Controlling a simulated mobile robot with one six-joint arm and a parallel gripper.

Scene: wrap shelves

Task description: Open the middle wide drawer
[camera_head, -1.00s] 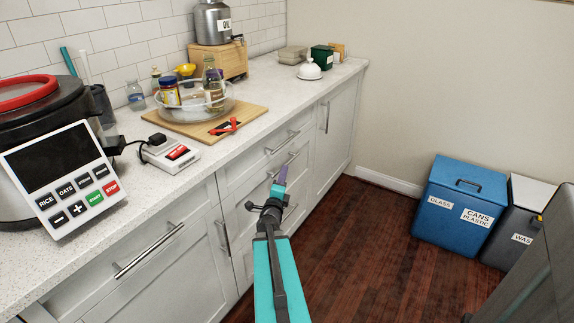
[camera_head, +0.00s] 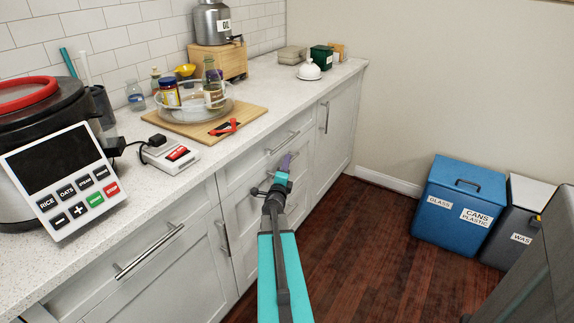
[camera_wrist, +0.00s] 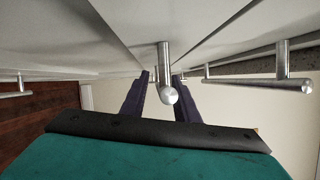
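The middle wide drawer (camera_head: 240,203) is a white front in the drawer stack under the counter, and it looks closed. Its metal bar handle is mostly behind my gripper (camera_head: 287,160) in the head view. In the wrist view, the handle (camera_wrist: 166,75) is seen end-on between the two dark purple fingers of my gripper (camera_wrist: 161,88). The fingers are apart, one on each side of the bar, with small gaps visible. Whether either finger touches the bar cannot be told.
The upper drawer's handle (camera_head: 283,141) is just above, and it also shows in the wrist view (camera_wrist: 255,80). A lower handle (camera_wrist: 15,92) is at the wrist view's left. The wooden floor (camera_head: 345,250) is clear up to the blue bin (camera_head: 460,210).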

